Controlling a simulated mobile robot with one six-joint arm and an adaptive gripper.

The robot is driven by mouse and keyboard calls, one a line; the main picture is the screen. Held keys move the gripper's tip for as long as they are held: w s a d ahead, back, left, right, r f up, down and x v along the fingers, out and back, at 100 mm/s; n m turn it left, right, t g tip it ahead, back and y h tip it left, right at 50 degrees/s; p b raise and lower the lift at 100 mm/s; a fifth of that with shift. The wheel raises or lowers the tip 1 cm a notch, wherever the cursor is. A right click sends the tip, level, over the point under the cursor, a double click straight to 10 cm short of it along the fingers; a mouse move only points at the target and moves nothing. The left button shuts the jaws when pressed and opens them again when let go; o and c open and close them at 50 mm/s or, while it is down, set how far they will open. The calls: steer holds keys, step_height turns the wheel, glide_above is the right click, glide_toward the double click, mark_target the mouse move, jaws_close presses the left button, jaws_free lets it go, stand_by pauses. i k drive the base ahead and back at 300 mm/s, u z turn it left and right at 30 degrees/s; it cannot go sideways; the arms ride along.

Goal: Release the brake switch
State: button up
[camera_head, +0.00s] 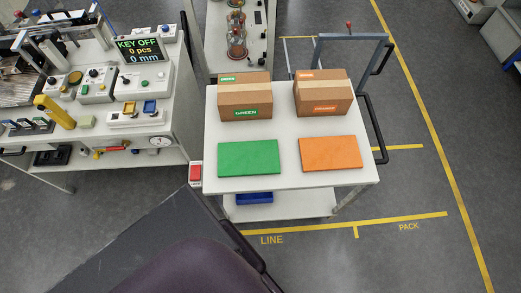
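A small red switch (195,172) in a pale housing sits at the left side of the white cart (290,186), near its front left corner. It is the one thing in view that looks like the brake switch. No label on it can be read, and its on or off position is too small to tell. My gripper is not in view. A dark rounded part at the bottom of the picture looks like part of my own body.
The cart carries two cardboard boxes (245,103), a green mat (249,158) and an orange mat (330,153). A workbench (135,158) with a "KEY OFF" display (138,49) stands left. A blue bin (254,198) is on the lower shelf. Yellow lines mark open floor right.

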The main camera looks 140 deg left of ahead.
mark_target(195, 170)
steer(key=z, duration=0.7)
steer(key=k, duration=0.1)
steer(key=u, duration=2.75)
steer(key=k, duration=0.15)
steer(key=u, duration=2.2)
steer(key=k, duration=0.2)
steer(key=u, duration=0.9)
